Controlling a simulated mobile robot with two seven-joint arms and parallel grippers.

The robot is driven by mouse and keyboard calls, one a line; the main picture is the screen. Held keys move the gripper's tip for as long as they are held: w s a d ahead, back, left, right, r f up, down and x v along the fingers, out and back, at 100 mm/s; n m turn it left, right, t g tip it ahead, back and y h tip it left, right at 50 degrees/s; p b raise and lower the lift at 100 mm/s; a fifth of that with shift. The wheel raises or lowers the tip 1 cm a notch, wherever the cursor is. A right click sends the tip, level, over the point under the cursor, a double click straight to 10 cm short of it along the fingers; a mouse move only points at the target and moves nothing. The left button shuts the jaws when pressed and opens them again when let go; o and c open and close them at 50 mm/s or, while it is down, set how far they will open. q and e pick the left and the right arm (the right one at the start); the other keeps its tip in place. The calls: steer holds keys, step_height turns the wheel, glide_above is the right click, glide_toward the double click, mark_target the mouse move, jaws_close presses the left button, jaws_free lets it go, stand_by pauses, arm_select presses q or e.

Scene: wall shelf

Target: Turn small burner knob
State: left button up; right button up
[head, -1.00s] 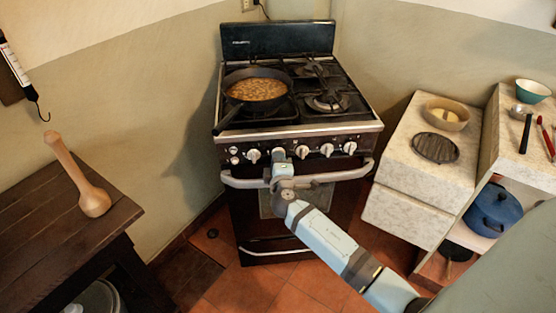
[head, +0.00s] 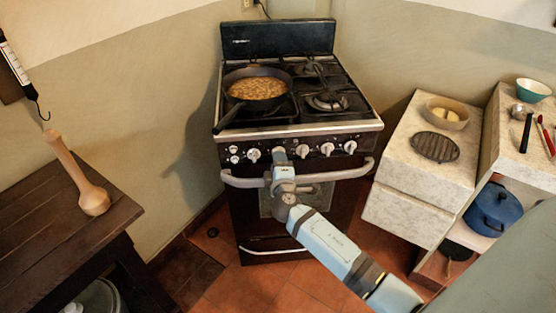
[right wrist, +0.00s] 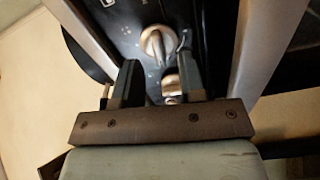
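The stove (head: 295,190) has a row of pale knobs along its front panel. They include a far left knob (head: 253,155), a middle knob (head: 302,151) and right-hand knobs (head: 327,149) (head: 350,147). My right gripper (head: 279,153) is at the panel between the far left and middle knobs, covering that spot. In the right wrist view, a round silver knob (right wrist: 154,42) lies just beyond and between the fingertips (right wrist: 157,65). The fingers are apart, and I cannot tell whether they touch it. A smaller shiny piece (right wrist: 171,85) shows between the fingers. My left gripper is out of view.
A handle bar (head: 235,181) runs across the stove front below the knobs, close under my right gripper. A pan of food (head: 257,88) sits on the left burners. A wooden table (head: 60,230) stands left; a stone counter (head: 410,180) stands right.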

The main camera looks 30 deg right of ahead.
steer(key=v, duration=1.2)
steer(key=shift+b, duration=0.3)
steer(key=shift+s, duration=0.1)
jaws_close()
stand_by(0.9)
